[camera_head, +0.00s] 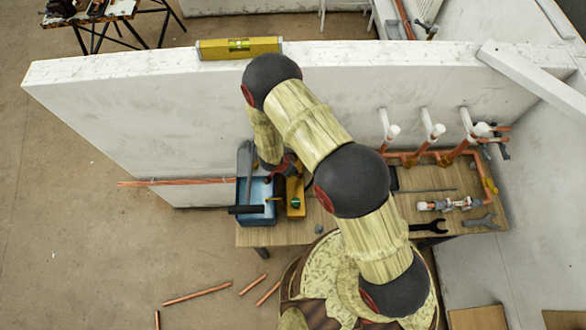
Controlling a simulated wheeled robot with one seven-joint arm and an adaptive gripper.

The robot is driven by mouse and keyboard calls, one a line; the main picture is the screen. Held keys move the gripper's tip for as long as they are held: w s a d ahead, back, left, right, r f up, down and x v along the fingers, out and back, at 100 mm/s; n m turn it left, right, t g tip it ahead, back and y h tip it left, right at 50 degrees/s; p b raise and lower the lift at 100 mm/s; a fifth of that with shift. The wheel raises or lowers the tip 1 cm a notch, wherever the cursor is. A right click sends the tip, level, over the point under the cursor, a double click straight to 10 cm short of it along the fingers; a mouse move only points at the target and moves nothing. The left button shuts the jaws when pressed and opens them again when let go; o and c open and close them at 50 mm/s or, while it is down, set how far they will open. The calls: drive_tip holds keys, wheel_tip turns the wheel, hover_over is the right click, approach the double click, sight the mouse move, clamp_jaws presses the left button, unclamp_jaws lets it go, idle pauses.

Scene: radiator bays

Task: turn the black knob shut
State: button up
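My arm rises from the lower middle, bends at the top of the partition wall and comes down behind itself. My gripper (284,166) is at the end of the arm, above the workbench near the blue toolbox. It is small and partly hidden, so I cannot tell whether it is open or shut. I cannot make out a clear black knob. Three white-ended valves, a left one (392,131), a middle one (437,131) and a right one (482,129), stand on copper pipes at the bench's right. My gripper is well left of them.
The blue toolbox (262,212) and a yellow tool (294,190) stand on the bench's (280,236) left end. A yellow level (238,47) rests on the wall. Copper pipes (197,294) lie on the floor.

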drive_tip(key=v, duration=1.2)
drive_tip(key=shift+a, duration=0.1)
